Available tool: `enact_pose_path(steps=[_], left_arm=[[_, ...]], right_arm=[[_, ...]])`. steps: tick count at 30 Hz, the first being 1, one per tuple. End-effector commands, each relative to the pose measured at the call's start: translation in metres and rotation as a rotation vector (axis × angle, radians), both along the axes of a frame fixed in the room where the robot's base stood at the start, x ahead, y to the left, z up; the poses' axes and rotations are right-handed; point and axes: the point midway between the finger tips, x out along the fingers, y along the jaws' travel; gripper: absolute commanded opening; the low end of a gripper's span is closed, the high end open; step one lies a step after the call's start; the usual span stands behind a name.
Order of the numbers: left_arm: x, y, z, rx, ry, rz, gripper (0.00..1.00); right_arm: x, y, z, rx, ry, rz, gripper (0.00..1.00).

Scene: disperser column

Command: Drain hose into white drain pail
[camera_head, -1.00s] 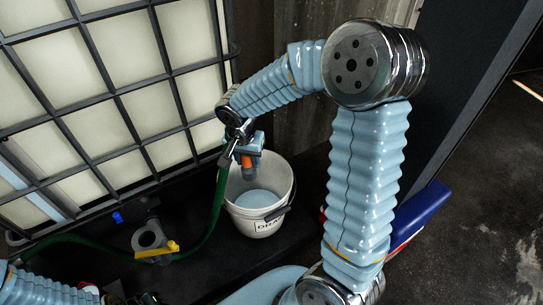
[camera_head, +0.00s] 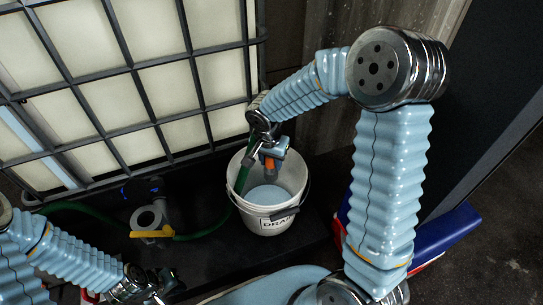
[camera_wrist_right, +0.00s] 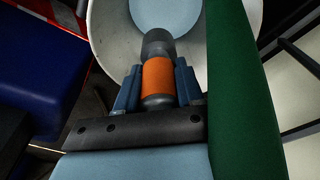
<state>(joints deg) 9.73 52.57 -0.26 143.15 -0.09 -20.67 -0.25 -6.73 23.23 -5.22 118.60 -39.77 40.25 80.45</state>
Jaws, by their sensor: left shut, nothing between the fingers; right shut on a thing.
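The white drain pail (camera_head: 266,219), with a "DRAIN" label, stands upright on the dark deck. Pale blue (camera_head: 268,194) shows inside it. My right gripper (camera_head: 270,157) is over the pail's mouth, shut on the hose's end fitting, a grey nozzle with an orange band (camera_wrist_right: 158,80). The nozzle points down into the pail opening. The green hose (camera_head: 205,233) runs along the deck and up across the pail's left rim; it fills the right of the wrist view (camera_wrist_right: 242,110). My left gripper (camera_head: 160,290) is shut and empty at the bottom, below the valve.
A valve (camera_head: 147,216) with a yellow handle (camera_head: 152,233) sits left of the pail. The caged tank (camera_head: 150,100) stands behind it. A blue and red object (camera_head: 445,238) lies right, behind my right arm. Dark floor is open at far right.

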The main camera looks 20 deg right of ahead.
Motion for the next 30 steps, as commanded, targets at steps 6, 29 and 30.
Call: enact_pose_path(steps=[6,29,30], left_arm=[[0.0,-0.001,-0.018,-0.003,0.002,-0.002,0.0],[-0.001,-0.004,-0.033,-0.009,0.006,-0.006,0.0],[-0.001,-0.004,-0.033,-0.009,0.006,-0.006,0.0]], right_arm=[[0.0,0.0,-0.029,0.001,-0.001,0.0,0.0],[0.0,0.0,-0.061,0.001,-0.001,0.0,0.0],[0.0,0.0,-0.061,0.001,-0.001,0.0,0.0]])
